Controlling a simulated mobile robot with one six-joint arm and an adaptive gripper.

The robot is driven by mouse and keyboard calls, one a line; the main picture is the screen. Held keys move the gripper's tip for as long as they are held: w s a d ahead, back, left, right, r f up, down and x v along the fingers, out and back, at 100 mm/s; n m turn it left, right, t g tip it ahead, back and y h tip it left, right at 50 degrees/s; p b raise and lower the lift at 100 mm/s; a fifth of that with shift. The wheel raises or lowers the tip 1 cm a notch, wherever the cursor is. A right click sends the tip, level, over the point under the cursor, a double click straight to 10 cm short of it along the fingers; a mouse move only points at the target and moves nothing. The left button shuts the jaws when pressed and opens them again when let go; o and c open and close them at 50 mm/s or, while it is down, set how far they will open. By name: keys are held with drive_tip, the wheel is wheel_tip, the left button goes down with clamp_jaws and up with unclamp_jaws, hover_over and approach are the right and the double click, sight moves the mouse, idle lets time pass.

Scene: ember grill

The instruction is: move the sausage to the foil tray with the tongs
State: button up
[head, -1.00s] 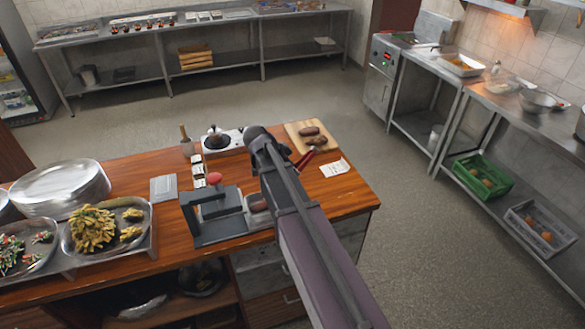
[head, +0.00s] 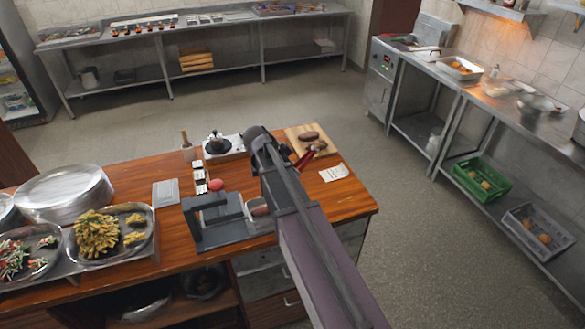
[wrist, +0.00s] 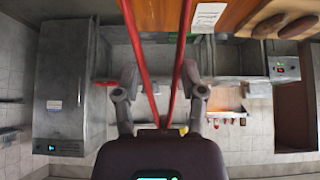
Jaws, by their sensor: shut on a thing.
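My gripper (wrist: 159,82) is shut on the red tongs (wrist: 182,45), whose two long arms run up out of the wrist view. In the head view the red tongs (head: 306,159) show beyond my arm, beside the wooden board. Two brown sausages lie on the board, one farther back (head: 308,136) and one nearer (head: 317,145). They also show in the wrist view, left (wrist: 270,22) and right (wrist: 298,27). The tongs' tips are unclear. A small silvery tray (head: 250,204), perhaps the foil tray, stands partly behind my arm with something brown in it.
The wooden board (head: 331,157) lies near the back right of the wooden counter (head: 345,197). A white paper (head: 334,173) lies in front of it. A grey press-like device (head: 208,222) and a burner (head: 222,146) stand left of my arm. Plates and food trays fill the left side.

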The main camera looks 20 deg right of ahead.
wheel_tip(320, 180, up, 7)
drive_tip(key=p, duration=0.6)
idle(0.8)
